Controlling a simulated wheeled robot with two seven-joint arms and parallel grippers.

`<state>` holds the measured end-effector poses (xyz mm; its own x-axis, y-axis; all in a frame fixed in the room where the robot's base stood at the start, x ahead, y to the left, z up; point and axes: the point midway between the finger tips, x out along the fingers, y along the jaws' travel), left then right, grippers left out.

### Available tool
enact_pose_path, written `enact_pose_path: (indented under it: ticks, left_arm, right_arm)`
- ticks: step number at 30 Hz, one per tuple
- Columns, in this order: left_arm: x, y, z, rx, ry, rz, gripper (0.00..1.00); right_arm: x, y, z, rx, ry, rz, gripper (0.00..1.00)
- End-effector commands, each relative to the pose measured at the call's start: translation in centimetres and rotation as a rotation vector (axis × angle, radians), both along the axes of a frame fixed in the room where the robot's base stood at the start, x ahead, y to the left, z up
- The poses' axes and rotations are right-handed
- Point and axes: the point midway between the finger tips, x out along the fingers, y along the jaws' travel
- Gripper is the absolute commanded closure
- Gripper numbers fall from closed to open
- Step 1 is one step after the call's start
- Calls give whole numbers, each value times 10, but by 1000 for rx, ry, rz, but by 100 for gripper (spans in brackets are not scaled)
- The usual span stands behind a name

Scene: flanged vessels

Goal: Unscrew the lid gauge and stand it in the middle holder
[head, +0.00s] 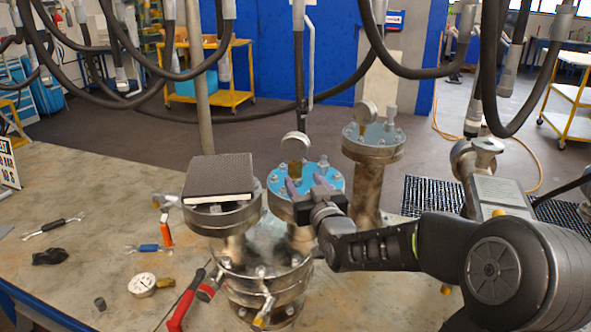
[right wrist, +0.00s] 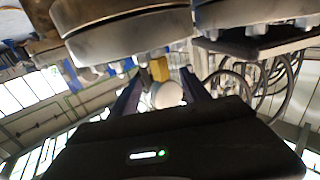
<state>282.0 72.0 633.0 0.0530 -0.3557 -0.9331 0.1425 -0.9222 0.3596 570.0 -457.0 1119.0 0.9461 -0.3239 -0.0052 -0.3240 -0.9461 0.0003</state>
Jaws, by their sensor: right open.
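The lid gauge (head: 294,146) stands upright on a brass stem on the blue lid (head: 279,187) of the middle vessel. In the right wrist view, which looks upside down, its pale round body (right wrist: 167,95) and brass fitting (right wrist: 160,68) show between my fingers. My right gripper (head: 306,183) is open just in front of the gauge, low over the lid. Its two fingers (right wrist: 160,88) lie either side of the gauge in the wrist picture, with visible gaps. I cannot make out the middle holder. My left gripper is not in view.
A vessel with a dark box (head: 218,175) stands left. A taller vessel with another gauge (head: 363,112) stands behind right. A loose gauge (head: 143,284), a red-handled tool (head: 182,308) and wrenches lie on the table (head: 100,220). Hoses hang above.

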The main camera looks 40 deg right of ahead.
Motion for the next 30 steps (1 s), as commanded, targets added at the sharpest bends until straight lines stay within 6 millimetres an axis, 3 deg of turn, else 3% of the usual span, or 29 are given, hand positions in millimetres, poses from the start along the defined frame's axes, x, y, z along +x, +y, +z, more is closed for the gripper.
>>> enact_pose_path:
  ticks: [17,30]
  left_arm:
    - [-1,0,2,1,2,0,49]
    - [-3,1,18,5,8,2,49]
  right_arm:
    - [6,-2,1,-1,1,0,45]
    - [61,-21,1,-1,3,0,45]
